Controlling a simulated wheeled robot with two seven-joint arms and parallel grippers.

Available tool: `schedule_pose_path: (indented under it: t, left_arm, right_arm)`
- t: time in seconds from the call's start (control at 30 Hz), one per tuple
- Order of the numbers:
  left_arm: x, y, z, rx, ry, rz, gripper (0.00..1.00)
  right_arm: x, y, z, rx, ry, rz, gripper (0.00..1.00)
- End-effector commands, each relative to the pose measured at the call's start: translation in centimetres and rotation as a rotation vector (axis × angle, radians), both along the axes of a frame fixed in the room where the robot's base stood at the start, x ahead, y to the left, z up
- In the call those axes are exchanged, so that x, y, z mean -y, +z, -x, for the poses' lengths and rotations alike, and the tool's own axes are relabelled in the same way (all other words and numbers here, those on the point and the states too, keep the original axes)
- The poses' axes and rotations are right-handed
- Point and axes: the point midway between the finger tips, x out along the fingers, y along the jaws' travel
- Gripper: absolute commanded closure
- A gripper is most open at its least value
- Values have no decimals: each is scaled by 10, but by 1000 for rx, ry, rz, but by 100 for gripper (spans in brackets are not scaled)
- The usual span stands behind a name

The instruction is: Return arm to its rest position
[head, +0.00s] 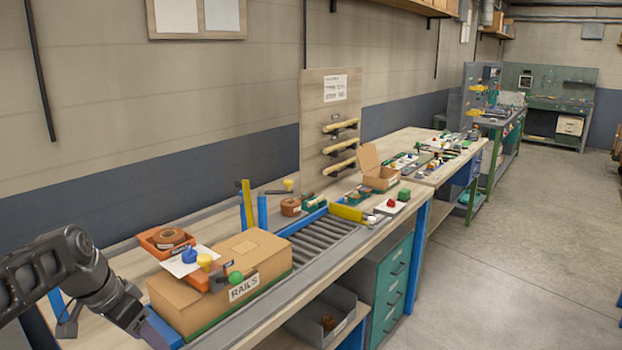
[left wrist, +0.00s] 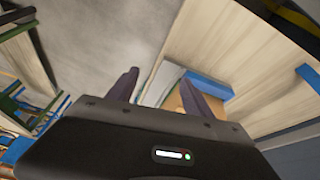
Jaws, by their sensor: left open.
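My left arm comes in from the left edge in the head view and reaches down to the near left end of the bench. Its left gripper (head: 138,322) is low beside the front left corner of a cardboard box marked RAILS (head: 215,287); its fingers cannot be made out there. In the left wrist view the two dark fingers of the left gripper (left wrist: 160,80) are apart, with nothing held between them. A blue edge (left wrist: 210,84) and a strip of cardboard colour lie beyond the fingers. My right gripper is in neither view.
An orange tray (head: 152,243) and small coloured parts lie on and behind the box. A roller section (head: 325,240), a blue post (head: 262,212) and an open carton (head: 378,172) stand further along the bench. The floor (head: 500,260) to the right is clear.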

Motion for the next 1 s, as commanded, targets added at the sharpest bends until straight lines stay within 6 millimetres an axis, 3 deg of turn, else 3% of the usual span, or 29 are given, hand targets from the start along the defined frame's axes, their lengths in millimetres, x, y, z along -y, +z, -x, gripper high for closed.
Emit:
schedule_pose_path:
  t: [0.17, 0.27, 0.33, 0.47, 0.6, 0.7, 0.8, 0.9, 1.0]
  left_arm:
    - [32, -71, -15, -49, 41, 24, 41]
    - [59, -126, -18, -85, 79, 44, 41]
    - [84, -174, -13, -117, 112, 64, 41]
    - [135, -264, 18, -184, 193, 109, 41]
    - [191, -345, 79, -262, 293, 164, 41]
    - [226, -384, 132, -318, 369, 202, 41]
    - [252, -406, 179, -361, 435, 232, 41]
    - [267, -415, 212, -390, 484, 253, 41]
    - [274, -418, 227, -402, 510, 264, 41]
  right_arm:
    - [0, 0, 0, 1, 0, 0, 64]
    - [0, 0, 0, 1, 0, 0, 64]
    - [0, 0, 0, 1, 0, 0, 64]
    - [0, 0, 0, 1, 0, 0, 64]
    - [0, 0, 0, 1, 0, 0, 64]
    - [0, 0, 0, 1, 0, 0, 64]
    - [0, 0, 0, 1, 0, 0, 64]
    - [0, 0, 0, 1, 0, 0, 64]
    - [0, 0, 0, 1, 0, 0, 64]
